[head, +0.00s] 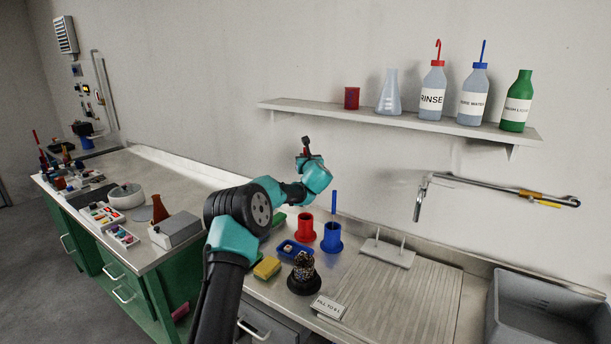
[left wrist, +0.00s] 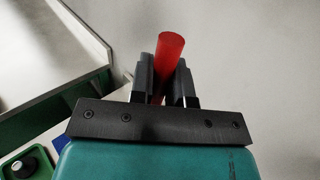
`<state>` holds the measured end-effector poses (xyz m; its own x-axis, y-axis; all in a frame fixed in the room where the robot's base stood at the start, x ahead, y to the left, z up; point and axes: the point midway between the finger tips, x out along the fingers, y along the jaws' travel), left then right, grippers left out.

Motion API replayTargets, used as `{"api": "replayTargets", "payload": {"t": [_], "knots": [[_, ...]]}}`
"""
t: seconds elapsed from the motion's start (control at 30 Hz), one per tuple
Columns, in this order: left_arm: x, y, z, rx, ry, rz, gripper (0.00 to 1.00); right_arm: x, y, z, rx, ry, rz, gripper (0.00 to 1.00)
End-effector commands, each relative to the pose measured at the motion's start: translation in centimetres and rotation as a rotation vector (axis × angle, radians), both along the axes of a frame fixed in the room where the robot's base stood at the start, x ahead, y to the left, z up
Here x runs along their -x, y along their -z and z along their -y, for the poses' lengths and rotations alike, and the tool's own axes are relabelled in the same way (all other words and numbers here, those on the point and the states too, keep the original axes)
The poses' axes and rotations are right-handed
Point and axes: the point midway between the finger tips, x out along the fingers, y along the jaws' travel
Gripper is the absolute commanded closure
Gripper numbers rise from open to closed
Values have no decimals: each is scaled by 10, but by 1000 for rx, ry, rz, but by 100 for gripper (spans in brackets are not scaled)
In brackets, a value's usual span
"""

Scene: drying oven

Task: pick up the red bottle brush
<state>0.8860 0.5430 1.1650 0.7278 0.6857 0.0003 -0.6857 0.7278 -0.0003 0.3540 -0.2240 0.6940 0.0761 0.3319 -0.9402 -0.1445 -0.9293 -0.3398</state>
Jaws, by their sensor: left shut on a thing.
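The rod stands up out of the fingers and leans slightly right; the rest of the brush is hidden. A red holder (head: 305,228) stands on the bench below, with no handle in it. Beside it a blue holder (head: 332,238) has a blue handle (head: 334,203) standing in it. My right gripper is not in view.
A shelf (head: 400,119) with bottles is on the wall at right. A peg stand (head: 388,252), tap (head: 420,200) and sink (head: 550,305) are further right.

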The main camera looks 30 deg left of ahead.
Motion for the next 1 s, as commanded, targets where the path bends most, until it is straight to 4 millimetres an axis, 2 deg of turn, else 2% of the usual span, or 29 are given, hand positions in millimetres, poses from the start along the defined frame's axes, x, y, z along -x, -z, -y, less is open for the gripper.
{"api": "replayTargets", "payload": {"t": [0.1,0.3,0.83,0.93,1.0], "knots": [[0,-19,0,0,0,1,100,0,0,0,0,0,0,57],[0,-33,0,-1,0,-1,100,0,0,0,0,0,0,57],[0,-33,0,-1,0,-1,100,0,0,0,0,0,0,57],[-1,-33,7,0,7,-1,100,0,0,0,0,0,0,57],[-4,-32,20,-1,18,-4,100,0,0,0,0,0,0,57]]}}
